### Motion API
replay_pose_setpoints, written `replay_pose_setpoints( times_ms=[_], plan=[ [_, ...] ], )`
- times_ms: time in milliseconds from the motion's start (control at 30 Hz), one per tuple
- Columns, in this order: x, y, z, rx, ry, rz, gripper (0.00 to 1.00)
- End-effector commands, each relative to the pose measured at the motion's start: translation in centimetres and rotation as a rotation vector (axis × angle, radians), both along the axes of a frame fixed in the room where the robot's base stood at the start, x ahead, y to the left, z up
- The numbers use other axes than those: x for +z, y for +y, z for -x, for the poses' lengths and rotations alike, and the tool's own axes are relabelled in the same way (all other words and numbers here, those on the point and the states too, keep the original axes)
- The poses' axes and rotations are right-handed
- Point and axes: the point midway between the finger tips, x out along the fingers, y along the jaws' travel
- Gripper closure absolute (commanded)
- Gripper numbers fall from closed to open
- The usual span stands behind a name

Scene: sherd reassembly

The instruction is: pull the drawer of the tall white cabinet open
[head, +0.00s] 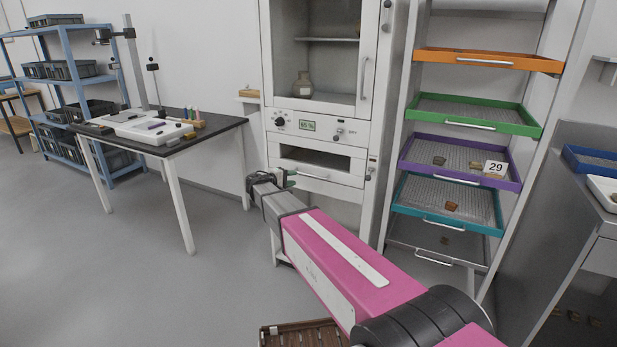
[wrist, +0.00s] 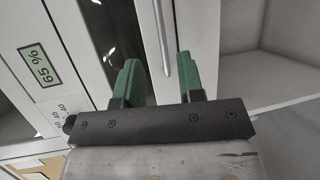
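The tall white cabinet (head: 350,135) stands at the back centre, with a glass door above a control panel. Its drawer (head: 335,187) is below the panel, under a dark slot, and has a horizontal bar handle (head: 313,176). My gripper (head: 289,180) is at the left end of this drawer front. In the wrist view my gripper (wrist: 160,62) has two green fingers spread apart with nothing between their pads. The handle (wrist: 161,38) shows as a pale bar beyond and between the fingertips. I cannot tell its exact distance from them. The drawer appears closed.
A rack of coloured trays (head: 470,125) stands just right of the cabinet. A black-topped table (head: 165,135) with tools is to the left. A brown crate (head: 300,335) lies low in front. The floor between the table and my arm is clear.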

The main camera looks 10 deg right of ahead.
Motion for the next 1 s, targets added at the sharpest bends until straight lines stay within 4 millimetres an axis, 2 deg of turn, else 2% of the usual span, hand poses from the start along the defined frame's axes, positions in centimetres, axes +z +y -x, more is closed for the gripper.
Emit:
replay_pose_setpoints(
  times_ms=[300, 500, 700, 967, 1000],
  plan=[
    [-1.1, -4.8, -2.9, -0.003, 0.001, -0.003, 0.65],
    [-1.6, -7.1, -4.2, -0.002, 0.001, -0.003, 0.65],
    [-1.8, -8.1, -4.8, -0.001, 0.001, -0.004, 0.65],
    [-1.8, -8.2, -4.8, -0.001, 0.001, -0.004, 0.65],
    [-1.8, -8.2, -4.8, -0.001, 0.001, -0.004, 0.68]
  ],
)
